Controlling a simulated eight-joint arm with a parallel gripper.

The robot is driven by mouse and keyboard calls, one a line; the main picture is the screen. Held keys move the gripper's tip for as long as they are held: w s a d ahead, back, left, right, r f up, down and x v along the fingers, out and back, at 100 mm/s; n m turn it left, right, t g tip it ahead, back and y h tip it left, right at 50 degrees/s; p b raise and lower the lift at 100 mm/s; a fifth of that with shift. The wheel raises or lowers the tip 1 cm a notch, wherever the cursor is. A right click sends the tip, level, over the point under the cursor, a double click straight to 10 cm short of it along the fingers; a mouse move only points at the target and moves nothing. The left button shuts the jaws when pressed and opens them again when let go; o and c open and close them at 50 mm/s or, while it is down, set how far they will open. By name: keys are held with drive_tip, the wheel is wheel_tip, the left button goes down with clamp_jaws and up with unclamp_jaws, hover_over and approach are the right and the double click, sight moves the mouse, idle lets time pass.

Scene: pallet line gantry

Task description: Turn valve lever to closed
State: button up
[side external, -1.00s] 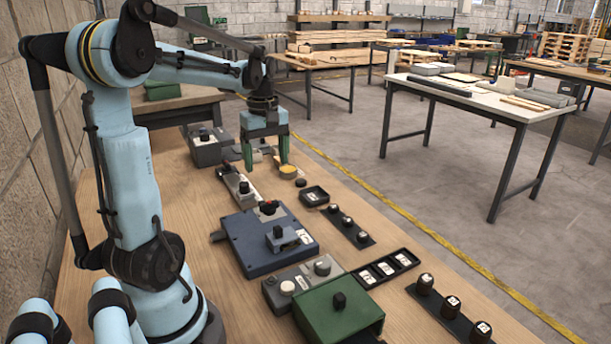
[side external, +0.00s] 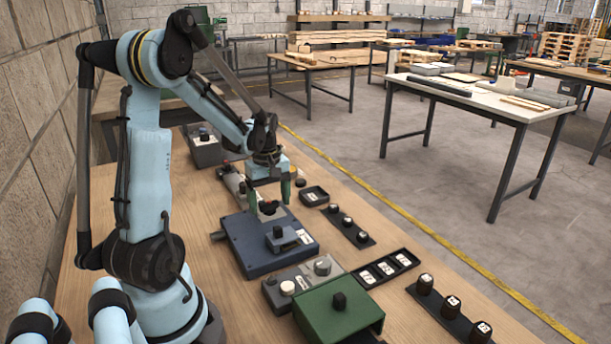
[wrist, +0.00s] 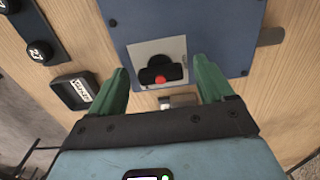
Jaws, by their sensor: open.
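A dark blue box (side external: 262,250) lies on the wooden bench. On its far part is a pale square plate (wrist: 147,54) with a black lever-like handle (wrist: 150,74) and a red spot (wrist: 160,79) at its middle; I take this as the valve lever. It also shows at the box's far edge in the side view. My gripper (wrist: 163,84) is open and empty, pointing down, its green fingers on either side of the lever in the wrist view. I cannot tell whether they touch it. Any open or closed marking is unreadable.
A second black knob on a grey block (side external: 283,236) stands nearer on the box. A grey tab (side external: 219,236) sticks out of its left side. A green box (side external: 338,312), a grey switch unit (side external: 300,284) and a labelled tray (side external: 385,268) sit nearby.

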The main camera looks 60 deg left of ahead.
drive_tip(key=c, duration=1)
drive_tip(key=shift+c, duration=0.2)
drive_tip(key=m, duration=0.4)
drive_tip(key=shift+s, duration=0.1)
drive_tip(key=m, duration=0.5)
drive_tip(key=shift+a, duration=0.15)
drive_tip(key=m, duration=0.4)
drive_tip(key=shift+s+m, duration=0.1)
drive_tip(key=shift+m, duration=0.2)
drive_tip(key=shift+a+m, duration=0.15)
drive_tip(key=shift+m, duration=2.05)
